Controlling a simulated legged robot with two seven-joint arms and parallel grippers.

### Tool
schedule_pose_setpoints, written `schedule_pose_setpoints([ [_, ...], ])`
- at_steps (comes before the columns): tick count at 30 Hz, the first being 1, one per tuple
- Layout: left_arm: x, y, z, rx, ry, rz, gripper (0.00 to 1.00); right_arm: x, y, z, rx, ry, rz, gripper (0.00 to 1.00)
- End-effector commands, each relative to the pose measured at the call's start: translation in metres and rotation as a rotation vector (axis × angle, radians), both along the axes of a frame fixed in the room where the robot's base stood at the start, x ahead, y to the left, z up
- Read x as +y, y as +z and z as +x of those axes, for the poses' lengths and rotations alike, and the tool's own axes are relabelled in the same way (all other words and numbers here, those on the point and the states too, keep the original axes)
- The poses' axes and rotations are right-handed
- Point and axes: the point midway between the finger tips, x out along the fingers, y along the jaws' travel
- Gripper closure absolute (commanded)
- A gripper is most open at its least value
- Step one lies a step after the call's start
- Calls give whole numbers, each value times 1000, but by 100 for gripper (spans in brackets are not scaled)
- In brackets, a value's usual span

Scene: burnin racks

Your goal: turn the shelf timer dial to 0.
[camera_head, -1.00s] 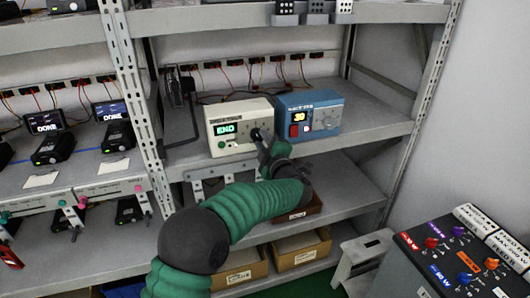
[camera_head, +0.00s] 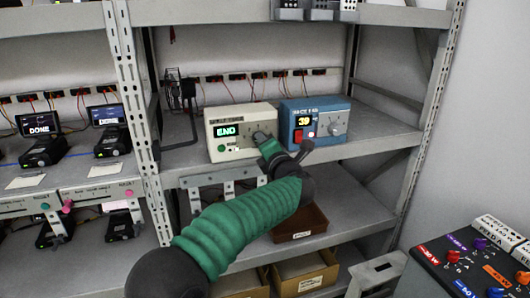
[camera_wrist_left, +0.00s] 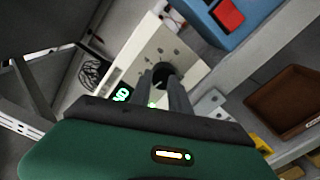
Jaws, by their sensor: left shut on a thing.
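The cream timer box (camera_head: 228,119) stands on the middle shelf; its green display (camera_head: 226,131) reads END. It also shows tilted in the wrist view (camera_wrist_left: 140,65). Its black dial (camera_wrist_left: 163,74) is on the right of its front, between my fingertips in the wrist view. My left gripper (camera_head: 264,141) is shut on the dial, and its fingers (camera_wrist_left: 164,88) reach it from the front. The gripper hides most of the dial in the head view, and I cannot read the dial's mark. My right gripper is not in view.
A blue box (camera_head: 316,108) with a lit display, red button and grey knob stands close on the right of the timer. A brown bin (camera_head: 300,225) is on the shelf below. Rack posts (camera_head: 130,90) stand at the left. A dark control panel (camera_head: 462,262) is at lower right.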

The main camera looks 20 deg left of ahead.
Motion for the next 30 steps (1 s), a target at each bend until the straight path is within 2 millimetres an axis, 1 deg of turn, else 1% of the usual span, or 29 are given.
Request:
schedule_pose_setpoints([
  [1, 6, 3, 1, -26, 4, -13, 100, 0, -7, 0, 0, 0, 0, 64],
  [9, 5, 6, 1, -78, 0, -91, 100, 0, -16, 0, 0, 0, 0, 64],
  [25, 4, 6, 2, -88, -1, -109, 100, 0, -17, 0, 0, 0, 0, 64],
  [26, 3, 6, 2, -88, -1, -109, 77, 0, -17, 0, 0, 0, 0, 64],
  [30, 3, 5, 2, -87, -2, -108, 58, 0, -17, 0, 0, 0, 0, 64],
])
